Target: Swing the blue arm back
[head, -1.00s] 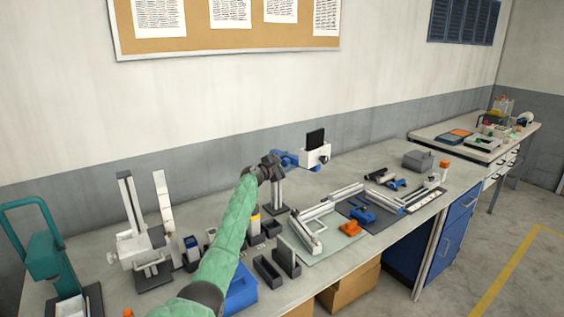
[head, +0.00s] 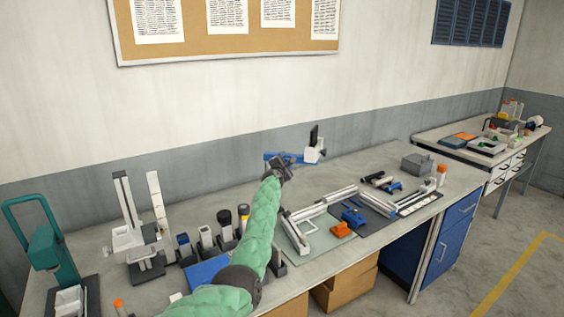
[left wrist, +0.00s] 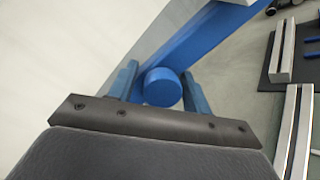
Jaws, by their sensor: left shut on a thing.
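The blue arm (head: 274,155) reaches left from a white stand (head: 312,154) that bears an upright black panel (head: 314,135), at the back of the bench. My left gripper (head: 283,163) is at the blue arm and hides part of it. In the left wrist view, the blue arm (left wrist: 205,38) runs up to the right, and a round blue knob (left wrist: 162,87) sits between the two fingers of my left gripper (left wrist: 160,92). The gripper is shut on this knob. My right gripper is not in view.
Several small holders stand left of my arm. A grey box (head: 416,163) is at the right end. The bench behind the slide frame is clear.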

